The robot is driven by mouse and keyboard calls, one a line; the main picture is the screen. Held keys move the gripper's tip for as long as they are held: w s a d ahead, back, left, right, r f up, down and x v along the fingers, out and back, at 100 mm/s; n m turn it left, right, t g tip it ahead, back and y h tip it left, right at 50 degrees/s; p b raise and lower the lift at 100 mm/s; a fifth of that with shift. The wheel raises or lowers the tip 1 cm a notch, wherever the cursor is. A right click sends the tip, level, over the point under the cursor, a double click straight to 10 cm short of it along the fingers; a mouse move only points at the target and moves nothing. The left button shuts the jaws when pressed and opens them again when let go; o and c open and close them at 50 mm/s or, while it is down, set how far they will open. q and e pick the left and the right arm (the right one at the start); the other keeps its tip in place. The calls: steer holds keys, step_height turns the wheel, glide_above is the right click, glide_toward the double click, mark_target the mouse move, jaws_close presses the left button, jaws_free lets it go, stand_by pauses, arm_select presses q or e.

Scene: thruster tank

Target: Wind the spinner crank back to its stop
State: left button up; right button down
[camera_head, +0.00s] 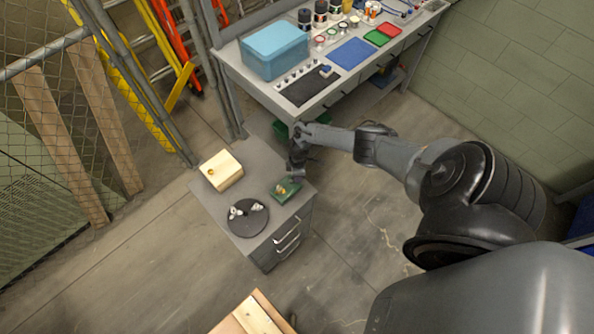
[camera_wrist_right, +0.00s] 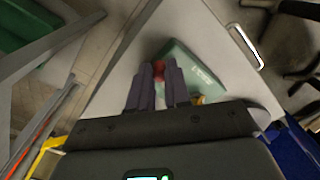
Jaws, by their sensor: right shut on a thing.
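The green spinner box (camera_head: 286,190) sits on the grey cabinet top (camera_head: 230,222), close to its right edge. A small brass-coloured part shows on it. In the right wrist view the green box (camera_wrist_right: 200,70) lies just beyond and to the right of my fingers. My right gripper (camera_head: 295,178) reaches down over the back of the green box. In the wrist view its two dark fingers (camera_wrist_right: 157,82) are shut on a small red crank knob (camera_wrist_right: 158,68). The crank's arm is mostly hidden by the fingers, so I cannot tell its angle. My left gripper is not in view.
A cream box (camera_head: 222,171) with a round brass-coloured part stands at the cabinet's back left. A dark round disc (camera_head: 248,218) with small white pieces lies in front. A workbench (camera_head: 330,90) with a blue case (camera_head: 273,50) stands behind. Bare floor lies right of the cabinet.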

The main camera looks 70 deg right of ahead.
mark_target(295, 187)
steer(key=m, duration=0.1)
steer(key=m+p, duration=0.1)
steer(key=shift+s+a+r+m+p, duration=0.15)
steer(key=shift+s+a+m+p, duration=0.1)
steer(key=shift+a+m+p, duration=0.15)
steer(key=m+p, duration=0.1)
steer(key=a+m+p, duration=0.1)
steer(key=m, duration=0.1)
steer(key=shift+s+m, duration=0.1)
steer(key=shift+m, duration=0.2)
steer(key=m, duration=0.1)
steer(key=m+p, duration=0.1)
steer(key=m, duration=0.1)
steer(key=shift+a, duration=0.4)
steer(key=shift+a+m+p, duration=0.25)
steer(key=shift+m+p, duration=0.3)
steer(key=shift+m, duration=0.65)
steer(key=c, duration=1.1)
jaws_free()
